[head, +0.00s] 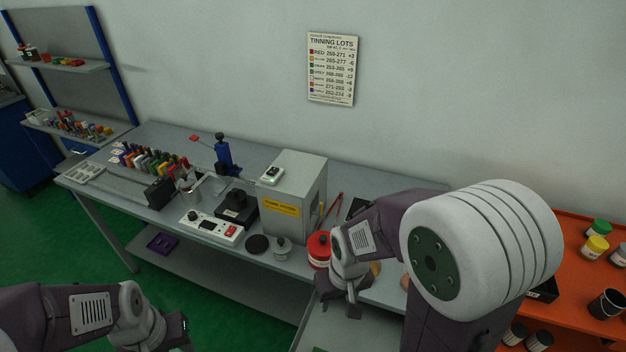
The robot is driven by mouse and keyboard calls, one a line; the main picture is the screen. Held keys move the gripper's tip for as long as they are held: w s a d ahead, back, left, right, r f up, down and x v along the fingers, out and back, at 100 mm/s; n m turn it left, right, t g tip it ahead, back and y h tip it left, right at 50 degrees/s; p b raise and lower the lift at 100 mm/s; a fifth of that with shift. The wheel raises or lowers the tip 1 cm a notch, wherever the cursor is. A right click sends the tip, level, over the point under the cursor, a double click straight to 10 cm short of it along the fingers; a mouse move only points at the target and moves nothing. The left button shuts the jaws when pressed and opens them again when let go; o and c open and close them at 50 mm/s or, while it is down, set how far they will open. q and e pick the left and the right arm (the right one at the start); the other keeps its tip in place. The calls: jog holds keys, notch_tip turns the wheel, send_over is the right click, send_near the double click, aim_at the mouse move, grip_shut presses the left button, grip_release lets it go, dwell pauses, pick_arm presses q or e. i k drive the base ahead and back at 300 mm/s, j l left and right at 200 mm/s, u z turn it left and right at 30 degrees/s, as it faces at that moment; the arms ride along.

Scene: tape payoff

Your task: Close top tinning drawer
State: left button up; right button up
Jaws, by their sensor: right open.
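A grey drawer (350,330) stands pulled out below the front edge of the workbench, at the bottom of the head view. Its front face is cut off by the picture's lower edge, and my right arm covers its right side. My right gripper (338,298) is open and points down near the drawer's back left part, by the bench edge. I cannot tell whether it touches the drawer. My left gripper (178,332) is low at the left, away from the drawer; its jaw opening does not show clearly.
The workbench (330,180) holds a grey box with a yellow label (282,208), a red jar (319,250), a control unit (212,228) and a row of coloured items (150,162). An orange bench (570,240) with jars stands at the right. Green floor is free at left.

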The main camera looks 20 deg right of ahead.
aim_at(378, 330)
jog(key=k+l+u, duration=0.15)
jog(key=k+l, duration=0.6)
jog(key=k+l+z, duration=0.2)
jog(key=k+l, duration=0.1)
jog(key=k, duration=0.05)
